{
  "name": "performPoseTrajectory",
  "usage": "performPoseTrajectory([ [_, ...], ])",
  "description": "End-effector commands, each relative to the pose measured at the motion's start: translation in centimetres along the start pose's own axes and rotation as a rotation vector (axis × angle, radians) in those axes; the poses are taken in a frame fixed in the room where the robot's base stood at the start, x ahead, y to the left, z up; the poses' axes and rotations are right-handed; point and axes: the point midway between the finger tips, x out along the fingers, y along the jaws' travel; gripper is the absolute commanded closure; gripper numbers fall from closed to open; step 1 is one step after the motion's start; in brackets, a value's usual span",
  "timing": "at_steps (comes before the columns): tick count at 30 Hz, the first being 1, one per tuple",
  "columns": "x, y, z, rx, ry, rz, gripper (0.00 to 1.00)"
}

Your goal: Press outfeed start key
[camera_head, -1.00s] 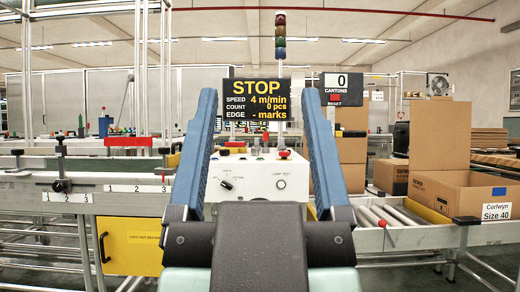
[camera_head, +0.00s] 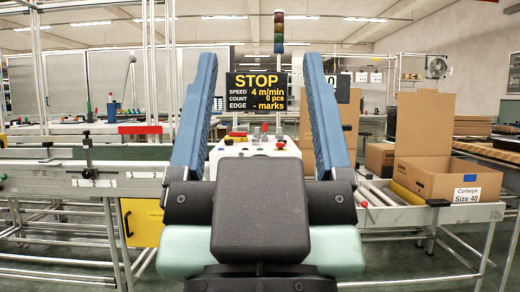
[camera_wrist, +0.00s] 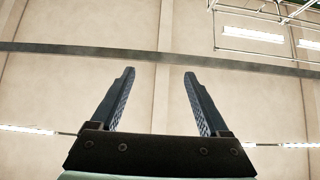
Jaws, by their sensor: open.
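A white control box (camera_head: 285,152) stands straight ahead in the head view, beyond my gripper. Small keys and knobs sit on its top, among them a red knob (camera_head: 280,145). They are too small to tell which is the outfeed start key. My gripper (camera_head: 258,62) is raised with its two blue fingers wide apart and nothing between them. Its dark palm hides most of the box's front. In the wrist view my open gripper (camera_wrist: 158,75) points at bare wall and ceiling lights; no key shows there.
A black display (camera_head: 258,92) reading STOP stands above the box, under a signal tower (camera_head: 279,32). A conveyor with a numbered rail (camera_head: 100,182) runs at left, with a yellow panel (camera_head: 145,222) below. At right, an open carton (camera_head: 425,180) stands by a roller conveyor (camera_head: 375,196).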

Motion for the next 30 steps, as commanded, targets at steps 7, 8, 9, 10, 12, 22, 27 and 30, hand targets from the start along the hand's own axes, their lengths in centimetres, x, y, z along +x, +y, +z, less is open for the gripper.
performPoseTrajectory([
  [7,0.6,0.0,-0.6,0.0,0.001,0.0,0.55],
  [8,0.9,0.0,-0.9,0.0,0.001,0.0,0.61],
  [9,1.3,0.0,-1.3,0.0,0.001,0.0,0.68],
  [10,1.7,0.0,-1.7,0.0,0.001,0.0,0.73],
  [12,2.8,0.0,-2.8,0.0,0.001,0.0,0.86],
  [22,10.8,0.0,-10.3,0.0,0.002,-0.001,1.0],
  [27,15.1,0.0,-14.4,0.001,0.001,-0.001,1.0],
  [30,17.6,0.0,-16.8,0.001,0.001,-0.001,1.0],
])
